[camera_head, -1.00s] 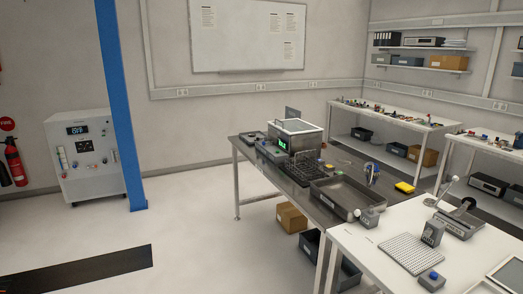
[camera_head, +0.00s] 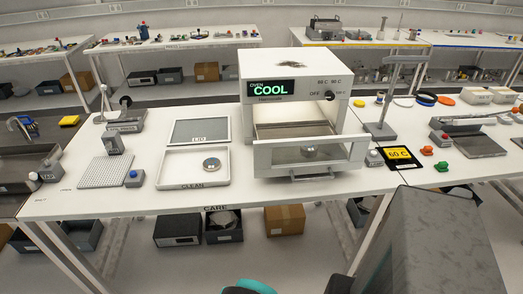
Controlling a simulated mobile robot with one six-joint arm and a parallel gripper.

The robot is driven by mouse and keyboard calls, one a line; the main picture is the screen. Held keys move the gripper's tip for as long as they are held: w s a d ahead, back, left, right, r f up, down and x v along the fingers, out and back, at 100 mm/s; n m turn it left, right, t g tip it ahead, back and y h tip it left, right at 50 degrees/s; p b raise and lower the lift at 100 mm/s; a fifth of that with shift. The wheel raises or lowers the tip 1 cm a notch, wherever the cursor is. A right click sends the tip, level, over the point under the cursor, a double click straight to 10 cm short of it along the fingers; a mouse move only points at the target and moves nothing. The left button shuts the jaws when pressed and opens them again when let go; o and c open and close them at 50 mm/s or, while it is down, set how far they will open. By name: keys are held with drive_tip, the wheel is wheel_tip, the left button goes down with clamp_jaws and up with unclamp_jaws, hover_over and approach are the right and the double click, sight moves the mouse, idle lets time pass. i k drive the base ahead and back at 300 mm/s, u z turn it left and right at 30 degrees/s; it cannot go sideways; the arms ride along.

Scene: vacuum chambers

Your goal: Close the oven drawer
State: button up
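The white oven (camera_head: 292,72) stands on the white bench in the middle of the view. Its green display reads COOL, and a dark knob (camera_head: 329,96) sits at the right of its control panel. The oven drawer (camera_head: 308,156) is pulled out toward me, its white front standing well ahead of the oven body. A grey bar handle (camera_head: 314,175) is low on the drawer front. A small shiny round shape shows at the drawer front; I cannot tell what it is. My gripper is not in view.
A white tray marked CLEAN (camera_head: 194,168) with a round metal piece in it lies left of the oven, below a grey lid plate (camera_head: 200,131). A black and yellow 60 C card (camera_head: 400,157) and a grey stand (camera_head: 388,105) are close on the right.

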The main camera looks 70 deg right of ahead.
sight(277, 152)
drive_tip(key=u, duration=0.7)
drive_tip(key=k, duration=0.15)
drive_tip(key=z, duration=2.35)
drive_tip(key=k, duration=0.15)
drive_tip(key=z, duration=1.2)
